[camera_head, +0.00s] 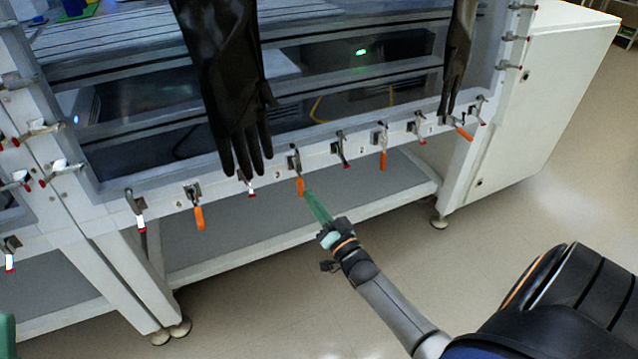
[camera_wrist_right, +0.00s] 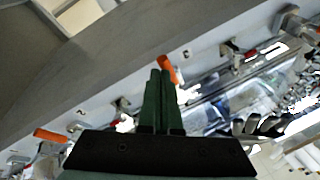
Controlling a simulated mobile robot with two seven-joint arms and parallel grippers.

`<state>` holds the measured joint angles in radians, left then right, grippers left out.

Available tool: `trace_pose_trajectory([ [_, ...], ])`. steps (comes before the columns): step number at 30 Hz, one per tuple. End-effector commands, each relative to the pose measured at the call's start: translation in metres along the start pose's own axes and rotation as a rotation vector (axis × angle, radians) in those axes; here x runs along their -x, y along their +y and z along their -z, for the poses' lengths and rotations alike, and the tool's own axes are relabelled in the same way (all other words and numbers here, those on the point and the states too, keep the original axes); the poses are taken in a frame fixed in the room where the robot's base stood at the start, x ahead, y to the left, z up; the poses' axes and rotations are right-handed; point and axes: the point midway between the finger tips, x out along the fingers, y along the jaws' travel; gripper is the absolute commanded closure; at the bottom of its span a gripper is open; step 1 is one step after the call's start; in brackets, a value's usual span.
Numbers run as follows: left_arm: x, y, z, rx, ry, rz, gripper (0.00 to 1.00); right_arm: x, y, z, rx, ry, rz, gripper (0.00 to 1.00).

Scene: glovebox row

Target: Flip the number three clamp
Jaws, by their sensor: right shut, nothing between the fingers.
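A row of toggle clamps runs along the glovebox's lower front rail. An orange-handled clamp (camera_head: 300,186) hangs handle down near the middle, and its orange handle also shows in the right wrist view (camera_wrist_right: 168,68). My right gripper (camera_head: 308,194) has long green fingers, closed together and empty. Its tips are right at this orange handle; I cannot tell whether they touch. The fingers also show in the right wrist view (camera_wrist_right: 160,74). The number labels are too small to read surely, so I cannot tell which clamp is number three. A green piece at the lower left edge seems part of my left gripper (camera_head: 6,331).
Other orange-handled clamps (camera_head: 199,217) and red-tipped clamps (camera_head: 251,189) sit on both sides along the rail. A black glove (camera_head: 225,90) hangs just above the middle clamps, another (camera_head: 457,55) farther right. The floor (camera_head: 520,215) before the glovebox is clear.

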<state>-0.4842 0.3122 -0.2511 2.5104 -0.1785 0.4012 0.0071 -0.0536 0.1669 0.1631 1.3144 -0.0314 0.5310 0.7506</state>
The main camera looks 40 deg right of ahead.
Motion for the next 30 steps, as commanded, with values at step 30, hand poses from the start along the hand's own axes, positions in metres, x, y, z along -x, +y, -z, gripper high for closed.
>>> trace_pose_trajectory([
  [30,0.004,0.002,-0.004,-0.001,-0.007,0.0,0.5,-0.013,0.004,-0.01,-0.002,-0.006,0.002,1.0],
])
